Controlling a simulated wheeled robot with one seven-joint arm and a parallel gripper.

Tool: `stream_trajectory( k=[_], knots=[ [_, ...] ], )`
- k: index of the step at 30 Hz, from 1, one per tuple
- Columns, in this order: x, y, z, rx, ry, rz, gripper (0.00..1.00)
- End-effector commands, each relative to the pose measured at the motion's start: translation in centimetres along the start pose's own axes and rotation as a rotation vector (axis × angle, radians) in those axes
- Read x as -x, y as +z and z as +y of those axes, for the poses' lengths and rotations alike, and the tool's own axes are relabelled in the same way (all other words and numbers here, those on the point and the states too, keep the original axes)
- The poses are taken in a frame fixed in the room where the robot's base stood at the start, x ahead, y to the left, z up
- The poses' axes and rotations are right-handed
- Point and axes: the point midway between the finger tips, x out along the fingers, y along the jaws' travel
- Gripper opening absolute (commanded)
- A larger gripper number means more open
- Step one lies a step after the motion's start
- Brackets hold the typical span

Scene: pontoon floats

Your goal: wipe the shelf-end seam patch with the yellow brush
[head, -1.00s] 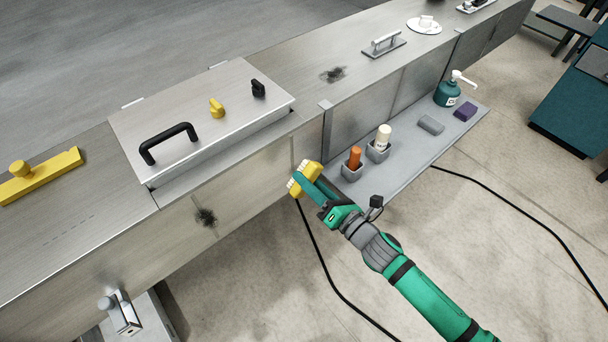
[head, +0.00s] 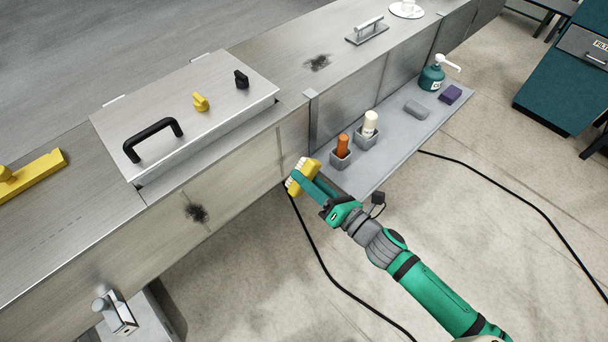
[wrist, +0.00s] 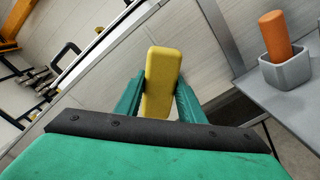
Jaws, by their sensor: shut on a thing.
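My gripper (head: 312,184) is shut on the yellow brush (head: 302,174), whose pale bristles face left toward the bench front. In the wrist view the brush (wrist: 161,80) stands between my green fingers (wrist: 160,98). It is near the left end of the grey shelf (head: 386,155); I cannot tell whether the bristles touch the bench. One dark patch (head: 196,213) lies on the front panel by a seam, left of the brush. Another dark patch (head: 317,62) lies on the bench top. No distinct dark patch shows at the shelf's end, where the brush and gripper may hide part of the panel.
A black cable (head: 325,268) crosses the floor. A lidded hatch (head: 190,110) is on top.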

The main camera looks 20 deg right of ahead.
Motion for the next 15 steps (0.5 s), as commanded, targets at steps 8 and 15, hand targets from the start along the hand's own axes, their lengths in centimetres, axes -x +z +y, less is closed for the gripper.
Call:
stream_trajectory(
  k=[8,15],
  knots=[
    [-0.04,0.00,0.01,0.000,0.000,0.000,0.18],
    [-0.10,-0.37,-0.65,-0.001,-0.001,-0.004,0.18]
  ],
)
